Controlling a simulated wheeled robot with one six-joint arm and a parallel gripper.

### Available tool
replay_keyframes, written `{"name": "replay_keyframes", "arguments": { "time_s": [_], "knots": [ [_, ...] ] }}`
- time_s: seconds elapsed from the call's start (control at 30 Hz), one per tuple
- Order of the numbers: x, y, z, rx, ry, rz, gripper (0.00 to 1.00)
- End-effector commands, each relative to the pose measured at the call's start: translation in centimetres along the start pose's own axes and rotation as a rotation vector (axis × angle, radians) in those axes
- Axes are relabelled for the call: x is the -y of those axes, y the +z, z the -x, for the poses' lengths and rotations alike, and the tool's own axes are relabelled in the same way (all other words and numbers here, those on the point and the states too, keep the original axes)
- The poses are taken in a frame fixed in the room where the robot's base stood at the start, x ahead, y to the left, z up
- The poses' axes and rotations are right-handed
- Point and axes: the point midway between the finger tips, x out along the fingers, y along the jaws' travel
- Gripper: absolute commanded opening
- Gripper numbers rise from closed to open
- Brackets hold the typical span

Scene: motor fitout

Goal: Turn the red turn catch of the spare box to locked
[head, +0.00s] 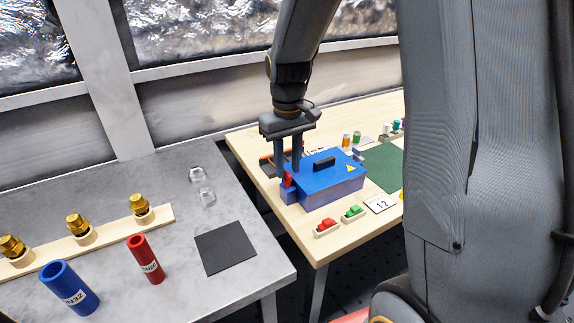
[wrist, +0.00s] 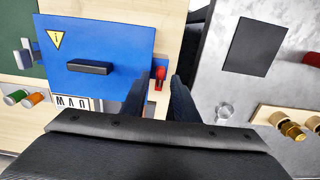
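The spare box (head: 335,182) is a blue box with a black lid handle, standing on the wooden table. Its red turn catch (head: 288,180) is on the box's left end in the head view. The catch also shows in the wrist view (wrist: 160,74), beside the blue lid (wrist: 105,40). My gripper (head: 288,170) points down above that end of the box. Its two fingers are apart, with nothing held. In the wrist view the catch shows between the fingertips (wrist: 160,85); I cannot tell whether either finger touches it. The fingers hide part of the catch's surroundings.
A green mat (head: 386,163) lies right. The grey table (head: 200,280) at left holds red and blue tubes and a black pad.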

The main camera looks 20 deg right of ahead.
Motion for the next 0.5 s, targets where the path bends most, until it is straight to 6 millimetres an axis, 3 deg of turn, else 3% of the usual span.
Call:
{"name": "replay_keyframes", "arguments": {
  "time_s": [0.37, 0.5],
  "knots": [
    [0.13, -0.01, -0.95, 0.0, 0.0, 0.002, 0.27],
    [0.15, -0.01, -0.94, 0.0, 0.0, 0.003, 0.09]
  ]
}}
